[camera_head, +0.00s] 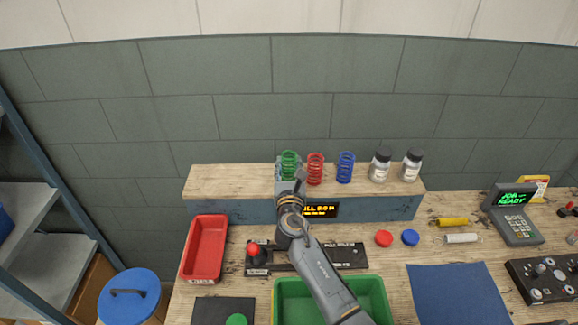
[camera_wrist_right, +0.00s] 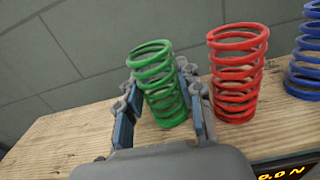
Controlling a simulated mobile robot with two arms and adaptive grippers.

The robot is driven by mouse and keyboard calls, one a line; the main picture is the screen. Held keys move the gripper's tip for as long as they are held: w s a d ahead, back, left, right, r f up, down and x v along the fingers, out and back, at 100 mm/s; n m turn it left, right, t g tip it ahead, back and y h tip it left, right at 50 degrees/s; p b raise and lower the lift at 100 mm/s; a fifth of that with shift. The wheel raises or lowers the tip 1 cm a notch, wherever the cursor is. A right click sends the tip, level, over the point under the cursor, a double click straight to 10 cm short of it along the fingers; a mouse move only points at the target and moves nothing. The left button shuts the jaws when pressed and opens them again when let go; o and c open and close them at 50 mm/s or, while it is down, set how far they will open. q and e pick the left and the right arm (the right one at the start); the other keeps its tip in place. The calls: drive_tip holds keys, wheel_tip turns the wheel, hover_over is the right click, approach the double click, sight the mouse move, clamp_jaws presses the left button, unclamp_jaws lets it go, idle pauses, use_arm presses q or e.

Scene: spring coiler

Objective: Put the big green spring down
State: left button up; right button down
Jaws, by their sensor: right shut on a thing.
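The big green spring (camera_head: 289,163) is at the left of a row of springs on the raised wooden shelf (camera_head: 225,178). In the right wrist view the green spring (camera_wrist_right: 158,82) is slightly tilted between the fingers. My right gripper (camera_head: 288,172) is shut on it; in the right wrist view the two fingers (camera_wrist_right: 160,108) press on its sides. The spring's foot is low at the shelf top; I cannot tell whether it touches. My left gripper is not in view.
A red spring (camera_head: 315,168) stands close right of the green one, then a blue spring (camera_head: 345,167) and two jars (camera_head: 380,165). The shelf's left part is clear. Below are a red tray (camera_head: 204,248) and a green bin (camera_head: 372,290).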

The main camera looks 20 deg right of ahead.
drive_tip(key=shift+f, duration=0.15)
drive_tip(key=c, duration=1.1)
unclamp_jaws()
drive_tip(key=shift+c, duration=0.2)
drive_tip(key=shift+r, duration=0.2)
drive_tip(key=shift+s+a+f, duration=0.1)
drive_tip(key=shift+s, duration=0.25)
drive_tip(key=v, duration=1.1)
drive_tip(key=shift+s+b, duration=0.2)
drive_tip(key=shift+b, duration=0.25)
